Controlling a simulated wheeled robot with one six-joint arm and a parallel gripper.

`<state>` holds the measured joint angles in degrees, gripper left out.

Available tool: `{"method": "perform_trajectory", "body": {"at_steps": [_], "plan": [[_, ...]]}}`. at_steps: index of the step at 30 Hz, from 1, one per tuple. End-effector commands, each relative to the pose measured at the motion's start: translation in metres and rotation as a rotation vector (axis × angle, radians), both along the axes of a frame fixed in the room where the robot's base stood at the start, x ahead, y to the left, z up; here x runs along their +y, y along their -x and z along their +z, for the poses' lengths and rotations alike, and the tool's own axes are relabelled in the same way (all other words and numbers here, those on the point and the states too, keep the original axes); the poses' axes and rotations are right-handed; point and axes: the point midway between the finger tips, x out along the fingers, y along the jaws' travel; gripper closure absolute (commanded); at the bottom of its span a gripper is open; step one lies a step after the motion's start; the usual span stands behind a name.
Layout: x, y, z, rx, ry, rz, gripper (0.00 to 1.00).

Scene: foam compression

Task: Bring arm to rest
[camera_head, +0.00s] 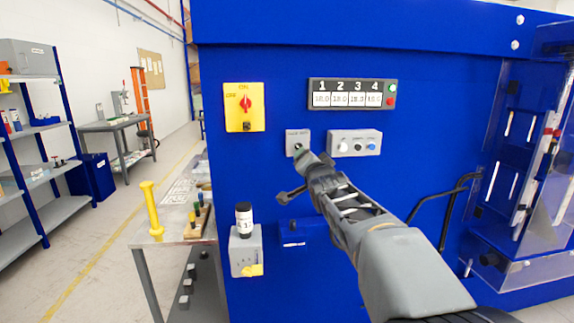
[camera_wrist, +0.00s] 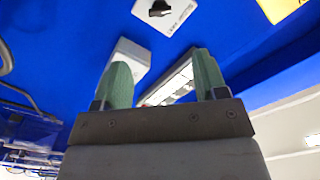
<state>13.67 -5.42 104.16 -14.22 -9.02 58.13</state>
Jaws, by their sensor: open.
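My arm stretches from the lower right of the head view toward a blue machine panel (camera_head: 285,215). My gripper (camera_head: 316,158) is at the panel, just below and right of a small grey box with a dark knob (camera_head: 298,141). In the wrist view my gripper (camera_wrist: 161,78) shows two green fingers, spread apart with nothing between them. The knob plate (camera_wrist: 166,10) is beyond the fingertips there, apart from them. I cannot tell from the head view whether the gripper touches the panel.
A grey button box (camera_head: 354,143) is right of the gripper, under a four-number display (camera_head: 352,93). A yellow plate with a red switch (camera_head: 244,107) is upper left. A grey box (camera_head: 245,252) holding a bottle (camera_head: 243,219) stands lower left. A clear-walled enclosure (camera_head: 520,150) is right.

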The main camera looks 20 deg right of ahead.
Motion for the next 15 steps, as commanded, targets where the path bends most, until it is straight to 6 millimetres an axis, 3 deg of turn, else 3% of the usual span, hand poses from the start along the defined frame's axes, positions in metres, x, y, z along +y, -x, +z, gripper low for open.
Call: {"method": "perform_trajectory", "body": {"at_steps": [5, 7, 11, 15], "plan": [[0.0, 0.0, -0.001, 0.015, 0.031, -0.002, 0.34], [-0.003, 0.001, -0.013, 0.083, 0.088, -0.012, 0.34], [-0.005, 0.017, -0.08, 0.381, 0.204, -0.005, 0.34], [0.018, 0.076, -0.151, 0.774, 0.343, 0.125, 0.34]]}}
